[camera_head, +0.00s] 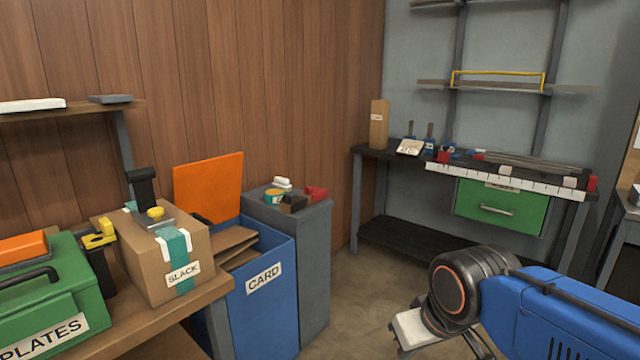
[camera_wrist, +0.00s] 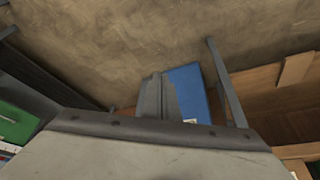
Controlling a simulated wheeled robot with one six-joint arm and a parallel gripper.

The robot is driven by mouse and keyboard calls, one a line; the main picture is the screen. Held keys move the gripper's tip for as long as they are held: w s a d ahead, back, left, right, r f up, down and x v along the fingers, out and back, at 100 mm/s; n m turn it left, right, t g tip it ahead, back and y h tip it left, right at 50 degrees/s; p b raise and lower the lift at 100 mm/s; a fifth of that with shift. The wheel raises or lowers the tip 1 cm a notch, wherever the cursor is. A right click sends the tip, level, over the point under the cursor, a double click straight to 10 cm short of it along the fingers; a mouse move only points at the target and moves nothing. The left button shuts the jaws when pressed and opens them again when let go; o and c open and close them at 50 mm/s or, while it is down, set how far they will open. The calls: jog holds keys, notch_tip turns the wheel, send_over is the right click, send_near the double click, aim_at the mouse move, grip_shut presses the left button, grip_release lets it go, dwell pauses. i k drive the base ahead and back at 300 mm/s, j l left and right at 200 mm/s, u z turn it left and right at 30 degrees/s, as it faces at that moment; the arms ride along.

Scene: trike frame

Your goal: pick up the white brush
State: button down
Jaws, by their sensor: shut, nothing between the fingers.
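A small white object (camera_head: 282,183), which may be the white brush, lies among other items on top of the grey cabinet (camera_head: 314,270) in the head view. It is too small to make out bristles or a handle. My gripper (camera_head: 410,332) is low at the right of the head view, over the floor and apart from the cabinet. It is shut and holds nothing; its fingertips are hard to make out. In the wrist view a large grey surface fills the bottom and hides what lies behind it.
Beside the white object are a teal-and-orange roll (camera_head: 274,196), a dark block (camera_head: 293,203) and a red item (camera_head: 315,194). The blue CARD bin (camera_head: 265,305) stands left of the cabinet. A dark workbench (camera_head: 375,153) stands at the back. Floor between is clear.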

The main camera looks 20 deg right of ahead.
aim_at(279, 182)
jog(key=i+l+u, duration=0.15)
jog(key=i+l, duration=0.25)
jog(key=i, duration=0.3)
jog(key=i+l+u, duration=0.15)
jog(key=i+l, duration=0.35)
jog(key=i, duration=0.15)
